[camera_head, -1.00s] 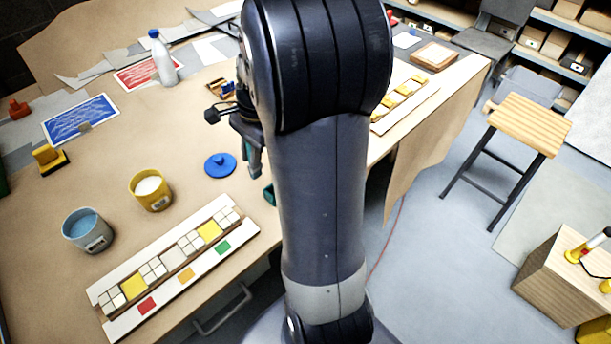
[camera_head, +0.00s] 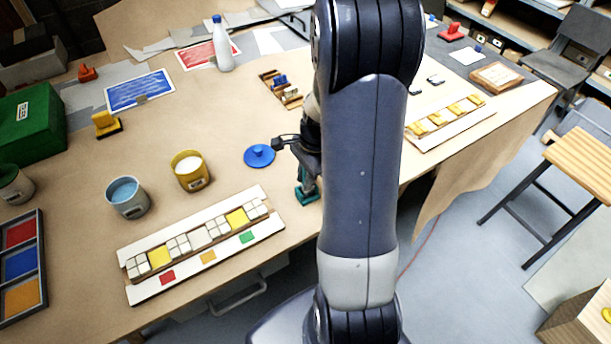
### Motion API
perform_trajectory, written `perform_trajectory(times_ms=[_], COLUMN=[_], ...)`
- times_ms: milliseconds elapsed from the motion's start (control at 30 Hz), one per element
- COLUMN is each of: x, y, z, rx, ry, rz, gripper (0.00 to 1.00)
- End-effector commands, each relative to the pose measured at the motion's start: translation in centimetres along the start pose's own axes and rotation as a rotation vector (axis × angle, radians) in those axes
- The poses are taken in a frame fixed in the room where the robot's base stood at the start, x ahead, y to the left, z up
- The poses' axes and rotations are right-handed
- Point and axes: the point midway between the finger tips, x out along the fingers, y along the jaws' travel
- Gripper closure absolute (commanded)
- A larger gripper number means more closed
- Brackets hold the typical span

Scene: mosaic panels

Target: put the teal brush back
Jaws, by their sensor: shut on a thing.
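My gripper (camera_head: 308,171) is at the table's front edge, left of my arm link, pointing down. It is shut on the teal brush (camera_head: 307,182), of which only a small dark teal part shows between and below the fingers. A teal holder-like piece (camera_head: 306,197) sits on the table directly under the gripper. The brush's lower end is at or just above this piece; I cannot tell whether it is inside it. My arm hides the right side of this area.
A blue round lid (camera_head: 259,156) lies just left of the gripper. A mosaic panel (camera_head: 134,294), a yellow cup (camera_head: 190,171) and a blue-grey cup (camera_head: 127,198) stand further left. A wooden tray (camera_head: 268,78) lies behind. Bare table separates the lid and the panel.

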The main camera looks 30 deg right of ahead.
Motion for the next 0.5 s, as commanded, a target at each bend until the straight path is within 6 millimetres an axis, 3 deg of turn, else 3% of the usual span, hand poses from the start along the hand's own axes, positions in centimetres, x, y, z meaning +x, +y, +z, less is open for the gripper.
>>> perform_trajectory(times_ms=[400,433,500], x=[0.69,0.54,0.51], y=[-0.02,-0.03,-0.02], z=[-0.14,-0.11,-0.10], rx=[0.000,0.000,0.000], ry=[0.000,0.000,0.000], rz=[-0.001,-0.001,-0.001], gripper=[1.00,0.78,0.73])
